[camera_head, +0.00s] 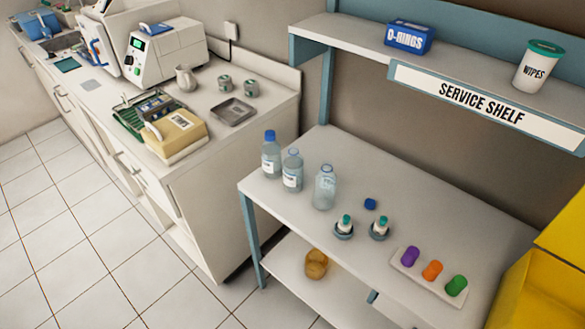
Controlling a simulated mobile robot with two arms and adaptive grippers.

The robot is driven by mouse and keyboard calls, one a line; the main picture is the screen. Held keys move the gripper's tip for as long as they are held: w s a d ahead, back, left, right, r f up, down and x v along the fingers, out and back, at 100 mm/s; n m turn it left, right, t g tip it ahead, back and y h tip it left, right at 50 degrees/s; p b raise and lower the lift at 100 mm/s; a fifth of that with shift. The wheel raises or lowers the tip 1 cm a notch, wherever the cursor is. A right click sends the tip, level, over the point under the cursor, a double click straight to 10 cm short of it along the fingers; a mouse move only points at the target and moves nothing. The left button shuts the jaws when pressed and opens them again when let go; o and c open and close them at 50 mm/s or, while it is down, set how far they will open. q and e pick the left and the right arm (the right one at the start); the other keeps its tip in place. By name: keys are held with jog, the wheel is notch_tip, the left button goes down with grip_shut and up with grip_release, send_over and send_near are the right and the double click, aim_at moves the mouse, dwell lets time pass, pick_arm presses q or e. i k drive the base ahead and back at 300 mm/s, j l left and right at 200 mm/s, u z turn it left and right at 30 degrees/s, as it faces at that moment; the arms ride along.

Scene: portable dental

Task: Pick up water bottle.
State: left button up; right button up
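Three clear bottles stand upright in a row on the white top of the service shelf unit. The left bottle (271,157) has a blue cap and a pale label. The middle bottle (292,172) has a pale label and a light, greyish top. The right bottle (325,188) is clear, and no blue cap shows on it. I cannot tell from the labels which one is the water bottle. Neither of my grippers is in view.
A small blue cap (370,204) and two small teal-topped bottles (345,224) (380,226) sit right of the bottles. A white tray (405,272) holds coloured pieces. An upper shelf (352,44) hangs above. Something yellow (545,280) stands at the right edge.

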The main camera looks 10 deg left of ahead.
aim_at(294, 162)
jog(key=i+j+z, duration=0.15)
jog(key=j+z, duration=0.2)
jog(key=j, duration=0.25)
jog(key=j+z, duration=0.35)
jog(key=j, duration=0.25)
jog(key=j+z, duration=0.35)
jog(key=j, duration=0.3)
jog(key=i+j, duration=0.05)
